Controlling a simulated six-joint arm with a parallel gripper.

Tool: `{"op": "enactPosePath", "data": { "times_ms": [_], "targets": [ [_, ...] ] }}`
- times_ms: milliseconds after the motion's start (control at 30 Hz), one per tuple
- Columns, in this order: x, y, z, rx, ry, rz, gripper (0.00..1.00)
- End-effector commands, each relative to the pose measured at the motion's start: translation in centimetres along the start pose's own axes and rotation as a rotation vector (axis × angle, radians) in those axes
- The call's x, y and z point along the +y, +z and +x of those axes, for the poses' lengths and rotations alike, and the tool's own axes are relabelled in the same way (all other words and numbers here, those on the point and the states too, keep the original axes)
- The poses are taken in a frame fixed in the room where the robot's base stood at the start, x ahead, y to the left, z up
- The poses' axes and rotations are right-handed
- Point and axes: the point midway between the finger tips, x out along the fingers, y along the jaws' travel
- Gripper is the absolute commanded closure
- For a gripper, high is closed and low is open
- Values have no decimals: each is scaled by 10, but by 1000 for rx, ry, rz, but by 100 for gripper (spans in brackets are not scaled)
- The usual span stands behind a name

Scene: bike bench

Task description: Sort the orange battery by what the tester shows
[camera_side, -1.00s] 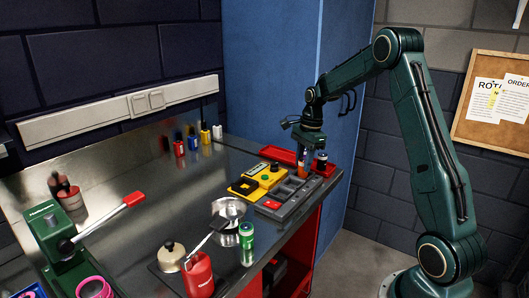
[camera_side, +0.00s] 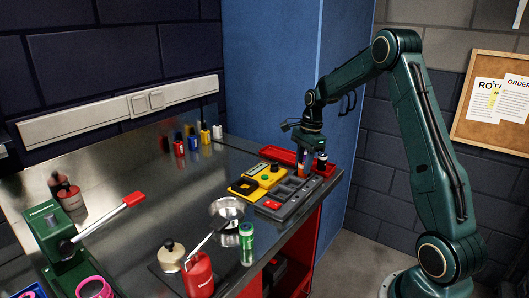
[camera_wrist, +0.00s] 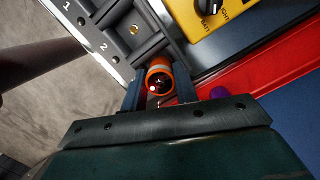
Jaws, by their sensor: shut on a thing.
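The orange battery (camera_wrist: 160,76) is between the two fingers of my gripper (camera_wrist: 160,92), seen end-on in the wrist view. In the side view my gripper (camera_side: 308,160) points down at the right end of the bench, with the orange battery (camera_side: 301,170) below it. The battery is beside the grey compartment tray (camera_side: 270,206); I cannot tell whether it touches anything below. The yellow tester (camera_side: 264,172) stands left of the gripper; its dark dial shows in the wrist view (camera_wrist: 235,22). Its reading cannot be made out.
A red tray (camera_side: 277,153) lies behind the tester. Several small bottles line the back wall.

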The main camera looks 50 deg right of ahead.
Motion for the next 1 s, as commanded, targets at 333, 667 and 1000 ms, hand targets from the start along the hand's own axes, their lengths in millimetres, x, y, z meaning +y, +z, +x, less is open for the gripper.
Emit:
{"op": "enactPosePath", "data": {
  "times_ms": [333, 667, 1000],
  "targets": [
    [0, -1, 4, 0, 0, 0, 67],
    [0, -1, 4, 0, 0, 0, 62],
    [-1, -1, -10, 0, -2, 0, 62]
  ]
}}
